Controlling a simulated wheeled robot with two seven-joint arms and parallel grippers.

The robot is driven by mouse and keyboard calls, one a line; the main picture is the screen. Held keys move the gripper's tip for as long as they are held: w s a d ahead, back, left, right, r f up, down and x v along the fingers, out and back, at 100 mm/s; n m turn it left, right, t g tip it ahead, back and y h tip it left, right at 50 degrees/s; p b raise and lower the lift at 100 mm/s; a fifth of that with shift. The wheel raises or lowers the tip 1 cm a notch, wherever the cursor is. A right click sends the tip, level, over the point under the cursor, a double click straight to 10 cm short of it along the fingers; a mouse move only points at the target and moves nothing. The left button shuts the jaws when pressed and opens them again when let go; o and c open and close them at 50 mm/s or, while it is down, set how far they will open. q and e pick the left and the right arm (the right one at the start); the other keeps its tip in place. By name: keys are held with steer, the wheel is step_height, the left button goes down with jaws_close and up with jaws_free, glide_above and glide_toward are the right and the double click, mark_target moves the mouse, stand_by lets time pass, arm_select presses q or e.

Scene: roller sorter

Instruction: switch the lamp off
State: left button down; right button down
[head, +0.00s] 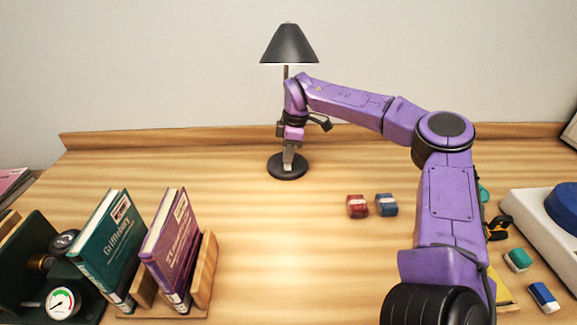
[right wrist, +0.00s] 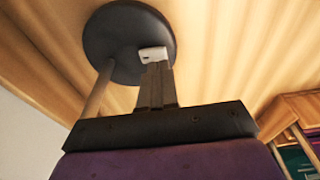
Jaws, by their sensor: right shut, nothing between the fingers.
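The lamp has a black cone shade (head: 289,45), a thin stem and a round black base (head: 288,170) at the back of the desk. Light shows along the shade's lower rim. My right gripper (head: 288,160) points down over the base, fingers shut and empty. In the right wrist view, the fingertips (right wrist: 156,70) are at a small white switch (right wrist: 152,54) on the lamp base (right wrist: 112,35); they look to be touching or very close, and I cannot tell which. The stem (right wrist: 97,92) stands left of the fingers there. My left gripper is not in view.
A wooden rack (head: 205,270) holds a green book (head: 107,245) and a purple book (head: 170,245) at front left. A red block (head: 357,206) and a blue block (head: 387,205) lie mid-desk. A white device (head: 540,215) stands at right. The desk left of the lamp is clear.

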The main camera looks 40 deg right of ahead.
mark_target(288, 167)
steer(key=shift+s+f+b, duration=0.1)
steer(key=shift+f+b, duration=1)
stand_by(0.6)
step_height(288, 167, up, 2)
steer(key=shift+r+p, duration=0.1)
steer(key=shift+p, duration=0.65)
steer(key=shift+r+p, duration=1.3)
steer(key=shift+r, duration=1.1)
steer(key=shift+f, duration=0.1)
